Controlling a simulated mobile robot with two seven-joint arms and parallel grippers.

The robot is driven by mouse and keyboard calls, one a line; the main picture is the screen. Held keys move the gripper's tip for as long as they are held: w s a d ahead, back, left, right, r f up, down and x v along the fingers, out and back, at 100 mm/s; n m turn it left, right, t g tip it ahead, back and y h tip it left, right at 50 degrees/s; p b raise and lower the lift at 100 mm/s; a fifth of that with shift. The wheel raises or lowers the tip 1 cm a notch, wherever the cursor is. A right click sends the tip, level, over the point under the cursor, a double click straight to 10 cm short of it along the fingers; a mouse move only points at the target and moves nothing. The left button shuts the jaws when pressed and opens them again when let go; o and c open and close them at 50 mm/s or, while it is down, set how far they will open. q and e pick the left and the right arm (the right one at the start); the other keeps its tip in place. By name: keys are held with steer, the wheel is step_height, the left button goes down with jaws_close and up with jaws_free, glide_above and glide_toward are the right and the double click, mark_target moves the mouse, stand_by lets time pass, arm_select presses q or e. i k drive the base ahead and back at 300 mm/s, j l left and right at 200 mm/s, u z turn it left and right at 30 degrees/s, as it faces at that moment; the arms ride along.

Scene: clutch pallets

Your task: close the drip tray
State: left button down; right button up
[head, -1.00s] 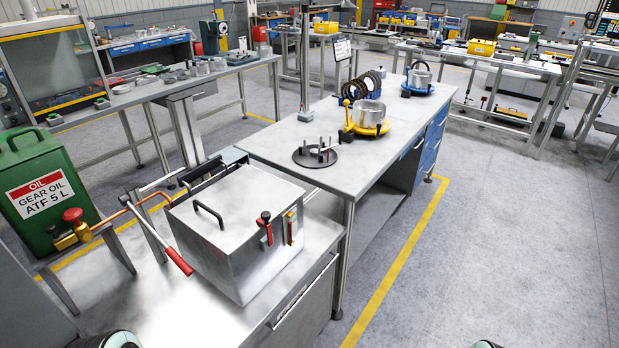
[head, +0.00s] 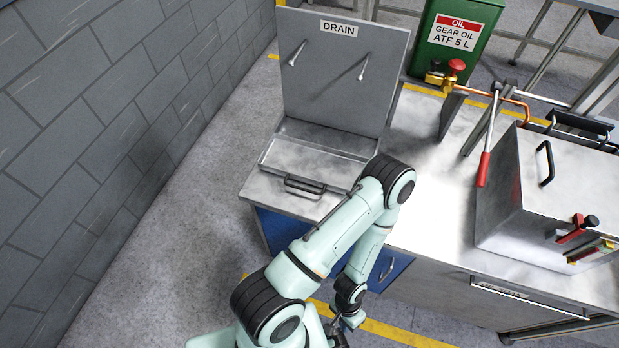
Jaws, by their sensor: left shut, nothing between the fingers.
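The drip tray (head: 330,168) is a shallow, open-topped metal tray at the left end of the metal bench (head: 425,212). Its bar handle (head: 305,187) is on the front side. A grey upright panel (head: 345,75) labelled DRAIN stands along the tray's back. My left arm crosses in front of the bench, its elbow covering the tray's right front corner. My left gripper (head: 344,326) is shut and empty, low at the bottom of the picture, in front of the bench and apart from the tray. My right gripper is out of view.
A grey block wall (head: 110,120) runs along the left, with clear floor beside it. Right of the tray are a green gear oil can (head: 447,45), a red-handled lever (head: 484,168) and a metal box (head: 545,195). A blue-fronted cabinet (head: 285,228) is below the tray.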

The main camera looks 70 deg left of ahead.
mark_target(327, 168)
steer(key=u, duration=2.55)
steer(key=l+z, duration=0.2)
steer(key=l, duration=0.25)
